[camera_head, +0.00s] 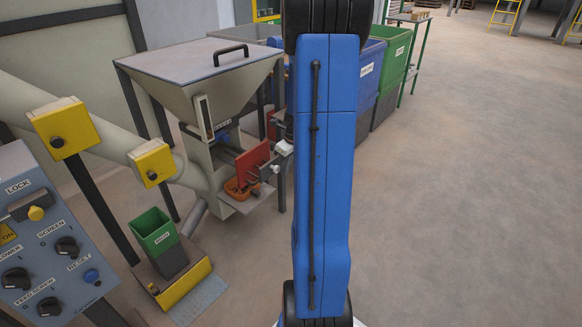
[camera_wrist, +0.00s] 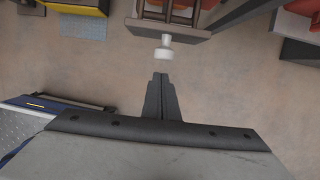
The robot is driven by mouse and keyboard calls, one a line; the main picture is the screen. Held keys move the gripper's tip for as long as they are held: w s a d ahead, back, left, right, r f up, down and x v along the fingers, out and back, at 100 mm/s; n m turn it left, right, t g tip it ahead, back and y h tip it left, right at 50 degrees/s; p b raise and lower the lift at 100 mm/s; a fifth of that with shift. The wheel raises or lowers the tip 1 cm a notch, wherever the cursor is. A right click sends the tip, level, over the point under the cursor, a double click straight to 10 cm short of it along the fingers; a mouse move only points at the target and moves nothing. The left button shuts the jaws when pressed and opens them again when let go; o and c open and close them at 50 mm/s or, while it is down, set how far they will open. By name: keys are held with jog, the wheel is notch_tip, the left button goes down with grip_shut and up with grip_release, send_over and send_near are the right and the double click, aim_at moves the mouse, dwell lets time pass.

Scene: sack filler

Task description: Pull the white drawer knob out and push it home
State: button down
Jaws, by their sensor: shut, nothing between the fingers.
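The white drawer knob (camera_wrist: 163,51) shows at the upper middle of the wrist view. It sits on a short pale stem at the near edge of a grey-brown drawer or tray front (camera_wrist: 185,31). My gripper (camera_wrist: 160,77) is shut and empty, its dark fingers pointing at the knob. A gap of bare floor shows between the fingertips and the knob in that view; the true distance is hard to judge. In the head view my blue arm hides much of the area right of the sack filler (camera_head: 222,80), and I cannot clearly make out the gripper there.
In the head view a red plate (camera_head: 253,160) and an orange part (camera_head: 241,188) sit low on the filler. A control panel (camera_head: 45,245) and green bin (camera_head: 153,230) stand left. Blue and green bins (camera_head: 396,58) stand behind my arm. Open floor (camera_head: 460,180) lies right.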

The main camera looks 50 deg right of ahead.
aim_at(272, 167)
jog(key=shift+w, duration=0.8)
jog(key=w, duration=0.8)
jog(key=shift+w+a, duration=0.25)
jog(key=shift+a, duration=0.15)
jog(key=shift+s, duration=0.1)
